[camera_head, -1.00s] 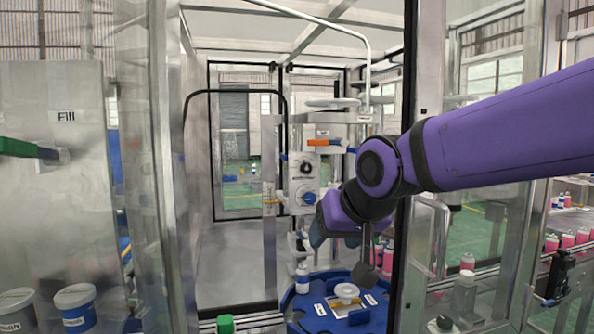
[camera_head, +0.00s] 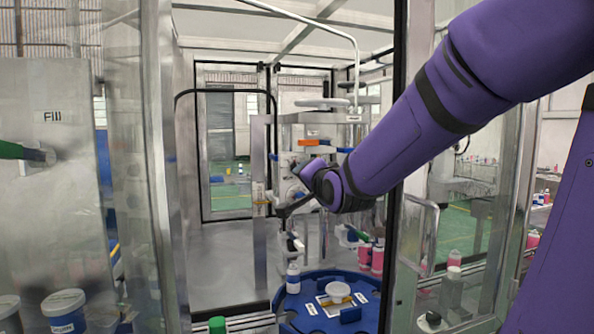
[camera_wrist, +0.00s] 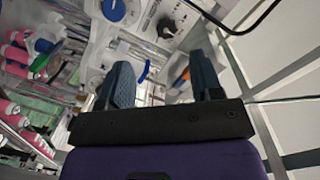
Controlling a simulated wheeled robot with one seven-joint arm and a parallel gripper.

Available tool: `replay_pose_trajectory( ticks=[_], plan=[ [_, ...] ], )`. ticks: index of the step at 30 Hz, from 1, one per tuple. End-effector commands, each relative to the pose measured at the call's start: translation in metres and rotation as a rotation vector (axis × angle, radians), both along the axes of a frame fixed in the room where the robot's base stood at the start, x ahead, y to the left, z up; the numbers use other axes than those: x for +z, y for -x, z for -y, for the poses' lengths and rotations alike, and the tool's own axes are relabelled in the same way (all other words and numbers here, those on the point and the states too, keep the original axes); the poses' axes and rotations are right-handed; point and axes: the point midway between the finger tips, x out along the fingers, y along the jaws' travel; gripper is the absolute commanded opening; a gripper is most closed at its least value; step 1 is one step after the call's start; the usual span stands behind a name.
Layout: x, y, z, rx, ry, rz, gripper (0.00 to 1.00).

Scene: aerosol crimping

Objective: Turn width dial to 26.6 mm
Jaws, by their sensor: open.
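In the wrist view a blue round dial (camera_wrist: 117,9) with a pale scale ring sits at the top edge, partly cut off. A smaller black knob (camera_wrist: 166,27) on a white plate is to its right. Their labels and any reading are too small to tell, so I cannot say which is the width dial. My gripper (camera_wrist: 162,78) is open and empty, its two blue-grey fingers apart and clear of both in the picture. In the head view my arm's end covers the front of the crimping machine (camera_head: 325,132), hiding both dials.
Below the machine is a blue round table (camera_head: 352,281) with a white-and-blue bottle (camera_head: 293,278) standing on it. Pink bottles (camera_head: 377,259) stand behind it. A door frame post (camera_head: 397,230) is close beside my arm. An orange handle (camera_head: 310,142) projects above the dial area.

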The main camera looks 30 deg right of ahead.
Motion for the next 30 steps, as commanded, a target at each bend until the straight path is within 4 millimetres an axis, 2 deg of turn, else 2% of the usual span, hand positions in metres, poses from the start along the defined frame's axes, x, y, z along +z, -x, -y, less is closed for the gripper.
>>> replay_pose_trajectory(
  ticks=[3, 11, 24, 30],
  plan=[
    [0.004, -0.007, 0.009, -0.018, -0.035, 0.069, 0.60],
    [0.006, -0.017, 0.015, -0.025, -0.053, 0.106, 0.60],
    [0.006, -0.080, 0.033, -0.024, -0.052, 0.105, 0.60],
    [0.006, -0.103, 0.039, -0.024, -0.052, 0.105, 0.60]
  ],
)
